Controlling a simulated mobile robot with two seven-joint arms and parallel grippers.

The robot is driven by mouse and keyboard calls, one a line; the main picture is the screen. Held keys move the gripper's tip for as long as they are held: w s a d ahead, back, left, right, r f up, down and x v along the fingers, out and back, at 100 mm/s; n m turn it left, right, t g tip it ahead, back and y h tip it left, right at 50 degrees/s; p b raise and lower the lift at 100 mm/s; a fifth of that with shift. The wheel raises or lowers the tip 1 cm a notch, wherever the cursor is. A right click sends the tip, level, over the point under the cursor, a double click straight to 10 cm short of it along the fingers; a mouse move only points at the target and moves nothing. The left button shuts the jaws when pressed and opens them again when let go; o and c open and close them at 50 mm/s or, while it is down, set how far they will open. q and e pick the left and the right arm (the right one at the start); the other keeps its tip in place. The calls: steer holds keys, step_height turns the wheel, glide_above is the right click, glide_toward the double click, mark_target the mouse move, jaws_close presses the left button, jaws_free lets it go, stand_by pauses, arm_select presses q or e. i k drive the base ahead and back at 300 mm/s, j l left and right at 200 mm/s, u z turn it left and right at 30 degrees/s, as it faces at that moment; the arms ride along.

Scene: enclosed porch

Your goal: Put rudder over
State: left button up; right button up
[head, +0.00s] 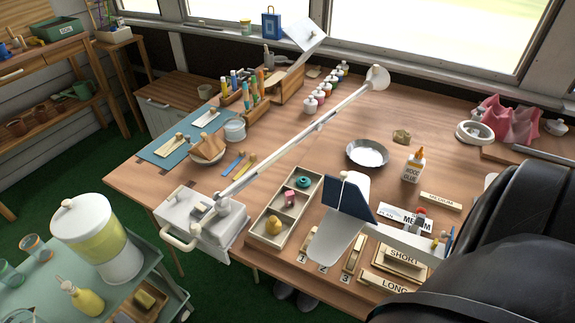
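A white and navy model plane tail stands at the front middle of the workbench. Its upright navy fin (357,199) has a thin pale line dividing it, and a narrower navy part (332,192) is on the left that looks like the rudder. I cannot tell the rudder's exact angle. A white tailplane (337,236) spreads below, and the white body (397,239) runs right until my black arm hides it. No fingertips of either gripper show in the head view.
A divided tray (283,236) stands left of the tail. A long white arm (300,143) slants across the workbench (330,110). A glue bottle (413,166), a metal dish (367,154) and labelled wooden blocks (404,256) lie nearby. A drinks cart (40,295) is front left.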

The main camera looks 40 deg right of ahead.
mark_target(332, 186)
steer(key=z, duration=1.7)
steer(key=k+j, duration=0.15)
